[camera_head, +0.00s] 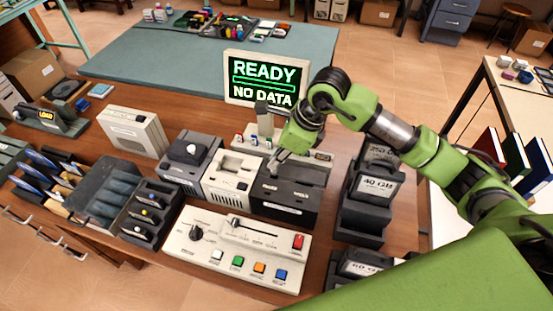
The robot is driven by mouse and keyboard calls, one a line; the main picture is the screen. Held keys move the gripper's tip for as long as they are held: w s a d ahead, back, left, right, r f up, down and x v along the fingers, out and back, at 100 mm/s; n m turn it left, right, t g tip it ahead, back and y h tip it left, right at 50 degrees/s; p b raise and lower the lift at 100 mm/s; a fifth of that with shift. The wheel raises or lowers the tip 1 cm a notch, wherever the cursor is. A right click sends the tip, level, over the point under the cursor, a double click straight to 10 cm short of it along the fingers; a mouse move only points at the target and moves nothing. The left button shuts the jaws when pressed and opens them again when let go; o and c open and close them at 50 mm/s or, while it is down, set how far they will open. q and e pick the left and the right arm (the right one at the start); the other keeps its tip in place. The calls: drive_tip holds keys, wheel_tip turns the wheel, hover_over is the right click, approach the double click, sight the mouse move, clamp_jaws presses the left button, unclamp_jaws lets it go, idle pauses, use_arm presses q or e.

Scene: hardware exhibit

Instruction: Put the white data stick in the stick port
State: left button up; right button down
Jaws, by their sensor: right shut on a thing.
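My right gripper (277,160) reaches in from the right, above the row of drive units behind the control panel. It is shut on a small pale thing at its fingertips, which looks like the white data stick but is mostly hidden by the fingers. A cream drive unit (222,184) and a dark drive unit (290,207) are below the fingertips. I cannot tell which opening is the stick port. My left gripper is out of view.
A screen (266,80) reads "READY NO DATA". The control panel (240,252) with knob, slider and coloured buttons lies in front. A grey tray (100,192) is at left; dark cartridges marked 40 GB (376,187) stand at right. A teal mat (150,55) covers the back.

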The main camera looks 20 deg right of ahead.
drive_tip(key=shift+f, duration=0.1)
idle(0.5)
drive_tip(key=shift+f+b, duration=1.25)
drive_tip(key=c, duration=2.2)
unclamp_jaws()
drive_tip(key=shift+o, duration=0.2)
drive_tip(key=shift+r+p, duration=2.15)
drive_tip(key=shift+r, duration=1.95)
drive_tip(key=shift+f, duration=0.1)
